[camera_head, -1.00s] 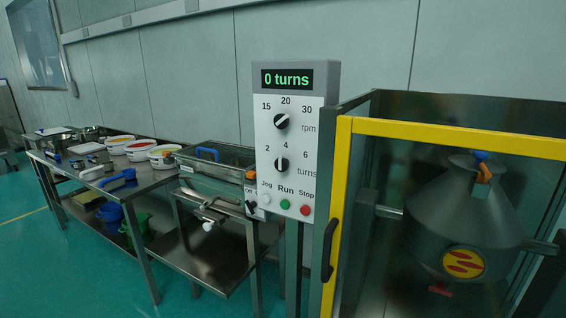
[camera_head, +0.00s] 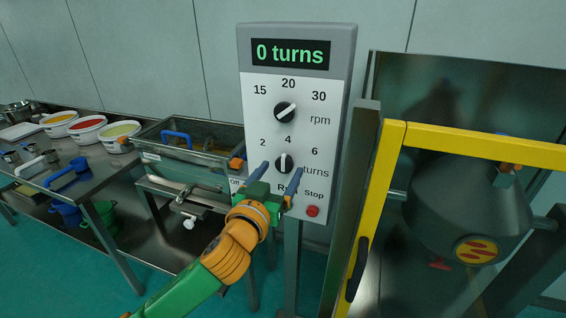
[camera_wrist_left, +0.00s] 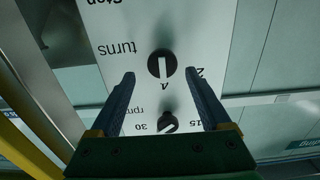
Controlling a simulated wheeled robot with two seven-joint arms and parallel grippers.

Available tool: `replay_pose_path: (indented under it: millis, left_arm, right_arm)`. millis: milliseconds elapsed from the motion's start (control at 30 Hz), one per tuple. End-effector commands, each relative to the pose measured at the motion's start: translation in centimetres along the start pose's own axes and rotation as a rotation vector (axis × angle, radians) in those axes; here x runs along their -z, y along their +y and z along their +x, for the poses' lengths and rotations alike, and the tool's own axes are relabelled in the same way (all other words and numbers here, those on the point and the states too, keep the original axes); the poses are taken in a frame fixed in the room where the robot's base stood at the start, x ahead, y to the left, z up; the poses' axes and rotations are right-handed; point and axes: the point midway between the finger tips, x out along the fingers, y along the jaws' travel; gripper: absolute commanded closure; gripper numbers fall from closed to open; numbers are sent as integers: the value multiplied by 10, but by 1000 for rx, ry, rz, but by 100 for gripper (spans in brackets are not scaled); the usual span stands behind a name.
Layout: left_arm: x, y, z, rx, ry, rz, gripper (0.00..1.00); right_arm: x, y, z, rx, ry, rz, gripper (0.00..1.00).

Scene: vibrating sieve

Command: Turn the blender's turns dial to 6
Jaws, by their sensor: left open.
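The blender's control panel (camera_head: 332,119) stands upright with a display (camera_head: 290,54) reading "0 turns". The turns dial (camera_head: 283,163) is a black knob with a white pointer, which points at 4. It also shows in the left wrist view (camera_wrist_left: 161,64), upside down, ahead of and between the finger lines. My left gripper (camera_head: 282,171) is open, its two blue fingers on either side of the dial in the head view, apparently apart from it. The green gripper body hides part of the Jog and Run buttons. My right gripper is not in view.
The rpm dial (camera_head: 285,112) sits just above the turns dial. The red Stop button (camera_head: 312,211) is below right. A yellow-framed guard (camera_head: 385,200) around the blender vessel (camera_head: 460,200) stands close on the right. A sieve (camera_head: 190,150) and steel table (camera_head: 75,185) are left.

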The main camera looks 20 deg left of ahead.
Motion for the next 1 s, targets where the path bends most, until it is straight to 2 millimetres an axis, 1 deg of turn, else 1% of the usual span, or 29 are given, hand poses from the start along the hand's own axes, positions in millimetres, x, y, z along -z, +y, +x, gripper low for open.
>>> replay_pose_path:
  millis: [33, 133, 400, 433, 467, 500, 567, 600, 667, 700, 733, 1000]
  left_arm:
    - [2, 0, 7, 2, -1, 0, 19]
    - [1, 0, 15, 1, -1, 0, 19]
    - [-1, 0, 19, -1, 0, 0, 19]
    - [-1, 0, 19, -1, -1, 0, 22]
    - [-1, 0, 19, -1, -1, 0, 30]
    - [-1, 0, 19, -1, -1, 0, 41]
    - [-1, 0, 19, -1, -1, 0, 57]
    - [-1, 0, 19, -1, -1, 0, 68]
    - [-1, 0, 19, -1, -1, 0, 84]
    - [-1, 0, 19, -1, -1, 0, 95]
    - [-1, 0, 19, -1, -1, 0, 100]
    - [-1, 0, 19, 0, -3, 32, 100]
  right_arm:
    - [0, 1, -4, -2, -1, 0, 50]
    - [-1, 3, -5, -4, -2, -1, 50]
    - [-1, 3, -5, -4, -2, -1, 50]
    - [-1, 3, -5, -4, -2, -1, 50]
    - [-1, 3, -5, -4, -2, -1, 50]
    - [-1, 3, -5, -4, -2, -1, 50]
    - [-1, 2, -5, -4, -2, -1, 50]
    - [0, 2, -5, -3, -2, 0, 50]
    - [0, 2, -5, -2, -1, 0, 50]
    - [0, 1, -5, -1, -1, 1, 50]
    - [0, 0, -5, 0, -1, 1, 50]
    - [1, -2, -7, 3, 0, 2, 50]
